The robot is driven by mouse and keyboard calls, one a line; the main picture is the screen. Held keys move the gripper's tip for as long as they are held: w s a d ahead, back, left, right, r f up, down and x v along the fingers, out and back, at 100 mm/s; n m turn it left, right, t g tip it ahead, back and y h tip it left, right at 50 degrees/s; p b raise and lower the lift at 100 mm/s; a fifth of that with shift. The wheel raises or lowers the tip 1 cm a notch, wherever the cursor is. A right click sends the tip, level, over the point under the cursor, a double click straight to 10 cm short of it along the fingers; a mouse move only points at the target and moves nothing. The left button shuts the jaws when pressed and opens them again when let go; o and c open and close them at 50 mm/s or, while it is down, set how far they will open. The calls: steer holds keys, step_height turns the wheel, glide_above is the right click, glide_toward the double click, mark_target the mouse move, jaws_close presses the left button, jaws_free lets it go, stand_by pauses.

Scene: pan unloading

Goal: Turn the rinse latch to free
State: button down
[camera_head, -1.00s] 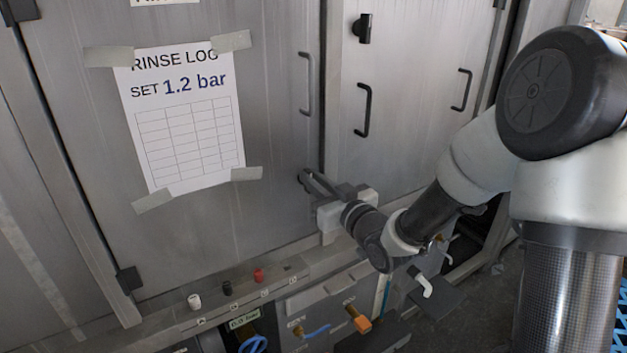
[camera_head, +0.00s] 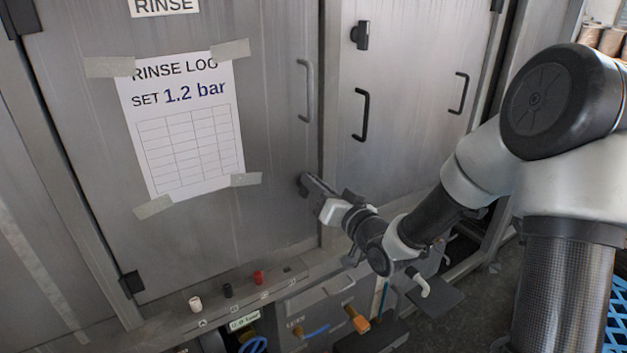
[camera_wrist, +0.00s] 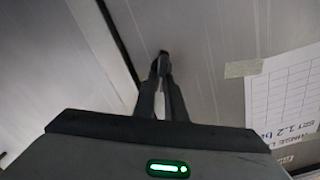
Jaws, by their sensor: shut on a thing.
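The rinse latch (camera_head: 304,184) is a small dark fitting low on the right edge of the grey rinse door (camera_head: 270,220). It also shows in the wrist view (camera_wrist: 163,55), just past my fingertips. My gripper (camera_head: 316,187) reaches it from the lower right, with its fingers shut on the latch. In the wrist view my gripper (camera_wrist: 163,72) has its two fingers close together at the latch, beside the dark door seam. The fingers hide most of the latch, so its exact angle cannot be told.
A taped rinse log sheet (camera_head: 188,125) hangs on the door, left of a vertical door handle (camera_head: 305,90). A neighbouring door (camera_head: 410,60) has black handles. Below runs a ledge with white, black and red knobs (camera_head: 258,278). Hoses and fittings sit under it.

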steer(key=shift+w+d+f+m+p, duration=0.15)
steer(key=shift+m+p, duration=0.8)
steer(key=shift+m, duration=1.1)
steer(key=shift+d+f+m+p, duration=0.1)
steer(key=shift+f+m+p, duration=0.2)
steer(key=shift+m+p, duration=1.2)
steer(key=shift+w+d+f+m+p, duration=0.1)
steer(key=shift+f+m+p, duration=0.2)
steer(key=shift+m, duration=2.35)
steer(key=shift+r, duration=0.1)
steer(key=c, duration=1.8)
jaws_free()
steer(key=shift+a, duration=0.1)
